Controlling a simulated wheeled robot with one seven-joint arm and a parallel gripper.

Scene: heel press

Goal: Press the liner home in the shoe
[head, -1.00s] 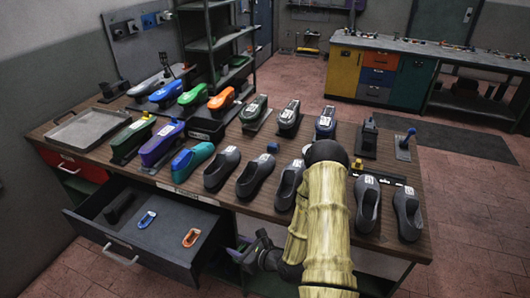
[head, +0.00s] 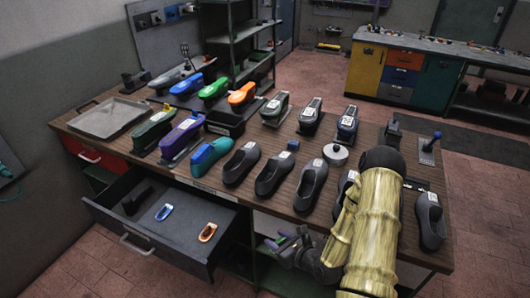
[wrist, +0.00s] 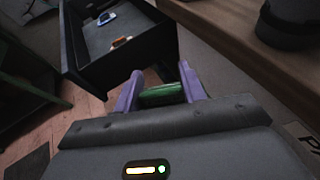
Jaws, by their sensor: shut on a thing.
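My gripper (head: 283,243) is low in front of the workbench, to the right of the open drawer. In the wrist view its purple fingers (wrist: 162,92) are shut on a small green piece (wrist: 162,94), which looks like a liner. A row of dark shoes stands along the bench's front edge, among them a left one (head: 240,162), a middle one (head: 311,185) and a right one (head: 430,221). My arm partly hides the shoes between. I cannot tell which shoe the liner fits. The held piece is apart from all shoes.
The open drawer (head: 140,235) holds a blue liner (head: 164,212), an orange liner (head: 208,232) and a dark block. The bench (head: 225,205) also carries coloured shoe forms, a grey tray (head: 107,118), a round metal piece (head: 335,155) and a blue-knobbed lever (head: 436,137). Floor is clear in front.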

